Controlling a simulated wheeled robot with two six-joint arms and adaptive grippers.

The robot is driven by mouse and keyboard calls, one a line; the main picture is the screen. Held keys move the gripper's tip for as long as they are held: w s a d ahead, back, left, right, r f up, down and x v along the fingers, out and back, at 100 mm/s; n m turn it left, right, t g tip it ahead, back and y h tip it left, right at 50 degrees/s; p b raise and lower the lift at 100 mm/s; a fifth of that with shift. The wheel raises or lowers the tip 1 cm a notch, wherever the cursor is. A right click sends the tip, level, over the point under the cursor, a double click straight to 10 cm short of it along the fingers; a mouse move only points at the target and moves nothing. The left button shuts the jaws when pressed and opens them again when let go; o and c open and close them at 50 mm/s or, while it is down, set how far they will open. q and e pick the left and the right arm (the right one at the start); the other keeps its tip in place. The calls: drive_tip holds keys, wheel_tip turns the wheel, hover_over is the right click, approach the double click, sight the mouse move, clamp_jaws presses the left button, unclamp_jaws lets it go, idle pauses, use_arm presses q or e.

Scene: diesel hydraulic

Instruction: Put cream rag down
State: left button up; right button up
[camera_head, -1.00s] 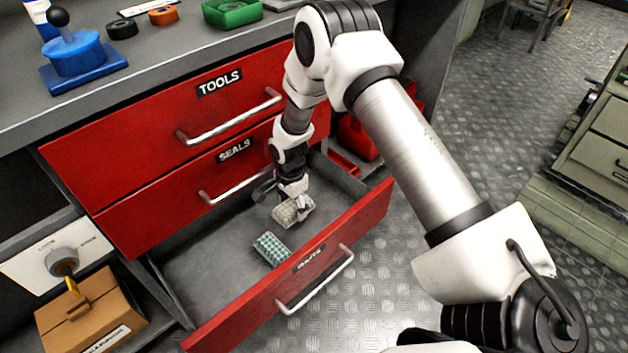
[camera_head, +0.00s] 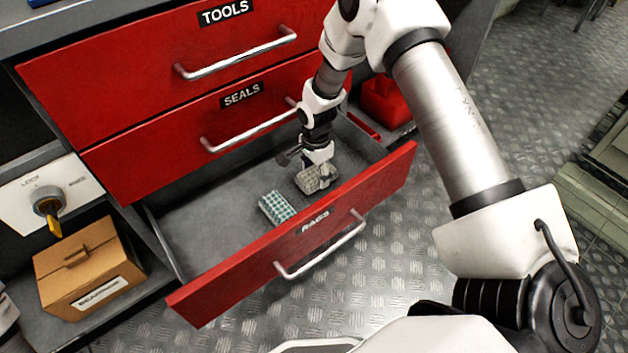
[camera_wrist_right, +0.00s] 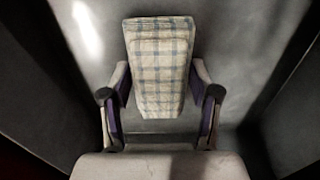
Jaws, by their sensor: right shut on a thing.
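The cream rag (camera_head: 310,180) is a folded checked cloth inside the open RAGS drawer (camera_head: 215,240), toward its right end. It fills the middle of the right wrist view (camera_wrist_right: 160,65), cream with grey-blue and yellowish lines. My right gripper (camera_head: 318,162) reaches down into the drawer and is shut on the rag, with a finger at each side of its near end. Whether the rag touches the drawer floor is hard to tell. A green-and-white checked rag (camera_head: 276,207) lies in the drawer just left of it. My left gripper is not in view.
The TOOLS drawer (camera_head: 120,80) and SEALS drawer (camera_head: 170,145) above are closed. The RAGS drawer's red front (camera_head: 300,240) stands in front of my right gripper. A cardboard box (camera_head: 85,270) sits at lower left. The drawer's left part is bare.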

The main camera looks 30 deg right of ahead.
sight(316, 171)
drive_tip(key=shift+f, duration=0.25)
drive_tip(key=shift+c, duration=0.5)
use_arm(q)
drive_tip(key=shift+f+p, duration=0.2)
drive_tip(key=shift+p, duration=0.1)
use_arm(e)
drive_tip(key=shift+f, duration=0.1)
drive_tip(key=o, duration=1.1)
drive_tip(key=shift+f, duration=0.1)
drive_tip(key=shift+r, duration=0.2)
wheel_tip(316, 171, up, 11)
drive_tip(key=p, duration=0.5)
drive_tip(key=shift+r, duration=0.1)
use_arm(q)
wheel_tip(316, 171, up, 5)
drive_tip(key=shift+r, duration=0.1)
use_arm(e)
drive_tip(key=shift+r, duration=0.4)
